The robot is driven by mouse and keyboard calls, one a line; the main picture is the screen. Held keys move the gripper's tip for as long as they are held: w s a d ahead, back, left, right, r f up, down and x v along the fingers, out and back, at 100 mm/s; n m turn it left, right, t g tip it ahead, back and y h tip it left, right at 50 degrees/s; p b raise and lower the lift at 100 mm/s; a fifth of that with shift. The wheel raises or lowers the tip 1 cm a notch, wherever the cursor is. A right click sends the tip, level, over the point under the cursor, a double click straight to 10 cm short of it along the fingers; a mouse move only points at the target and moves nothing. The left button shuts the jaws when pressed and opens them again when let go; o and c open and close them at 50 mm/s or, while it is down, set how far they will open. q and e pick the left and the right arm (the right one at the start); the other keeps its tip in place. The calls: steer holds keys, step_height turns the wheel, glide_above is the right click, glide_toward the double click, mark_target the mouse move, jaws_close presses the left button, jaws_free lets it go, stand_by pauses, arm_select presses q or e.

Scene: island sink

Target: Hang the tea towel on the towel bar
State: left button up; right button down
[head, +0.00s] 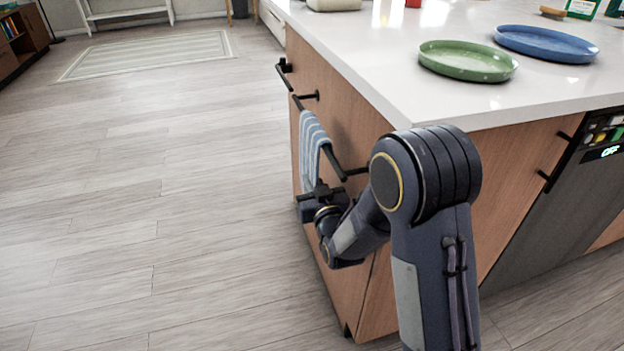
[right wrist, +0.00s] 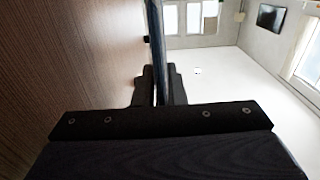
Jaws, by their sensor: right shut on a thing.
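The tea towel (head: 311,150), striped blue-grey and white, hangs over the black towel bar (head: 332,162) on the wooden end panel of the island. Its outer side hangs down toward my right gripper (head: 321,190). My right gripper is just below the bar, shut on the towel's lower part. In the right wrist view, the fingers (right wrist: 159,88) are close together on a thin strip of the towel (right wrist: 155,35), seen edge-on. The side of the towel facing the panel is mostly hidden. My left gripper is not in view.
The island's wooden panel (head: 350,120) stands close beside my right gripper; more black handles (head: 306,97) stick out from it. A green plate (head: 467,62) and a blue plate (head: 546,44) lie on the white countertop. The floor to the left is clear.

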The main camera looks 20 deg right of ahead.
steer(key=shift+f, duration=0.15)
steer(key=c, duration=1.5)
jaws_free()
